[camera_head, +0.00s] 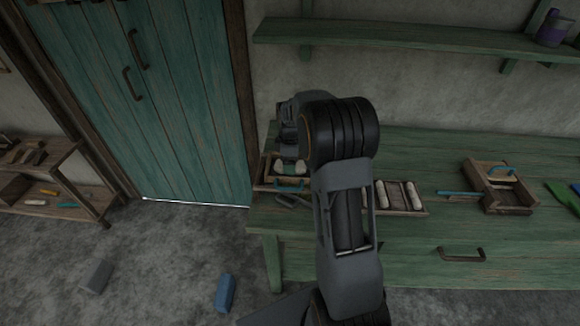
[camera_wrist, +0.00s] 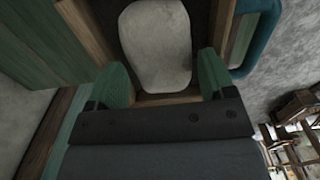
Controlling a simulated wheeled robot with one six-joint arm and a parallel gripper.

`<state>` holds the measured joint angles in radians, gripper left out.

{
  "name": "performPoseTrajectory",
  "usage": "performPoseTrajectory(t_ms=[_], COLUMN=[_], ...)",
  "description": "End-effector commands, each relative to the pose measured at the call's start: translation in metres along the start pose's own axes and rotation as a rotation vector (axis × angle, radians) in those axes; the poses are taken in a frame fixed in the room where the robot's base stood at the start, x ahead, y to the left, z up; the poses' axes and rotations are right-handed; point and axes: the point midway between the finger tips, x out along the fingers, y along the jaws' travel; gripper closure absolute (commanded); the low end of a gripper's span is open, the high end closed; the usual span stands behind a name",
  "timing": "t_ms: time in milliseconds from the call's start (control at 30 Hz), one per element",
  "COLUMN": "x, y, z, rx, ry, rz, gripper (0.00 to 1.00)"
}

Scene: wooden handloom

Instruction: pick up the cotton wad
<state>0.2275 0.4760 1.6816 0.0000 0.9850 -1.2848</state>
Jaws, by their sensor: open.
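The cotton wad (camera_wrist: 155,45) is a pale, rounded lump inside a wooden compartment in the wrist view. My gripper (camera_wrist: 163,60) is open, with one green finger on each side of the wad's near end. I cannot tell whether the fingers touch it. In the head view, my arm reaches over a wooden tray (camera_head: 264,185) at the left end of the green bench, where pale lumps (camera_head: 299,167) show below my wrist. Part of the tray is hidden behind my arm.
A teal handle (camera_wrist: 264,35) stands close to the right finger. On the green bench (camera_head: 440,165), a second tray (camera_head: 417,211) holds pale rolls, and a wooden box (camera_head: 508,199) stands further right. A shelf (camera_head: 400,36) runs above. A blue block (camera_head: 224,292) lies on the floor.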

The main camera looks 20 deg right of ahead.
Motion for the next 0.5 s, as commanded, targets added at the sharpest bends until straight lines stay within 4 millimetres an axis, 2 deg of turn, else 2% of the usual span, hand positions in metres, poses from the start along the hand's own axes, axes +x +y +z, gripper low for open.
performPoseTrajectory(t_ms=[133,400,500], x=[0.0127,0.0155,0.0153], y=[-0.0003,0.0000,-0.0001], z=[0.0000,-0.0001,-0.0001], rx=[0.000,0.000,0.000], ry=[0.000,0.000,0.000], rz=[-0.001,0.001,0.001], gripper=[0.24,0.24,0.31])
